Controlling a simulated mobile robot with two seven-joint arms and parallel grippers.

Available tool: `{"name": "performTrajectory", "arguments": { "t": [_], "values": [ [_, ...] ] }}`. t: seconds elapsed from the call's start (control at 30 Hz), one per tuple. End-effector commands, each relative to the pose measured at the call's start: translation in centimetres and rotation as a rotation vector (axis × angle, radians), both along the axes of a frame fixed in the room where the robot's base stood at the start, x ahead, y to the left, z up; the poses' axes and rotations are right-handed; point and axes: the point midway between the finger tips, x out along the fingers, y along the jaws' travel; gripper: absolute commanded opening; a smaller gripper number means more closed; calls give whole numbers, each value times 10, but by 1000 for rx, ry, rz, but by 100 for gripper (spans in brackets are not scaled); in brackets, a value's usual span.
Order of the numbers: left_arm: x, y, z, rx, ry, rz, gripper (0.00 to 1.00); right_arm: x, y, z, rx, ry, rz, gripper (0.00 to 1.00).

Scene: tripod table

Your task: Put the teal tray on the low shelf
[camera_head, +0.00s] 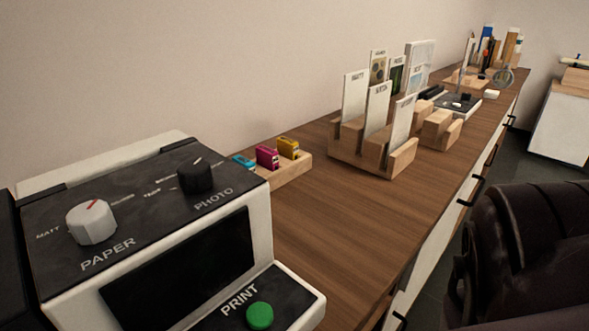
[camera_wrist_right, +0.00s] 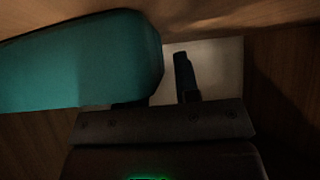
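A large teal piece with a rounded right end (camera_wrist_right: 75,62), which looks like the teal tray, fills the left of the right wrist view, very close to the camera. My right gripper (camera_wrist_right: 166,92) is at its right end. One dark finger stands just right of the teal piece, and the other is mostly hidden behind it. I cannot tell whether the fingers touch or grasp it. My left gripper is not in view. The head view shows neither the tray nor a shelf I can identify.
In the head view a printer (camera_head: 200,210) stands at the front left of the long wooden counter (camera_head: 335,235). A wooden card rack (camera_head: 350,155), a small holder with coloured cartridges (camera_head: 288,168) and other items stand farther back. A pale panel (camera_wrist_right: 218,58) lies behind my right finger.

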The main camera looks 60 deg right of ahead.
Motion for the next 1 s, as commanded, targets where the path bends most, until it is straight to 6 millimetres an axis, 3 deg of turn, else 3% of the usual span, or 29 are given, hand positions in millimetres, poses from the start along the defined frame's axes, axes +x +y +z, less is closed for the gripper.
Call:
{"name": "performTrajectory", "arguments": {
  "t": [0.27, 0.7, 1.0],
  "values": [
    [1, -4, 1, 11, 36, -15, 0, -14, -3, 20, 0, -6, -1, 30],
    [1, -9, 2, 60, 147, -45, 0, -69, -12, 64, 0, -8, 0, 30],
    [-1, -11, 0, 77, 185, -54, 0, -92, -15, 75, 0, -2, -1, 30]
  ]
}}
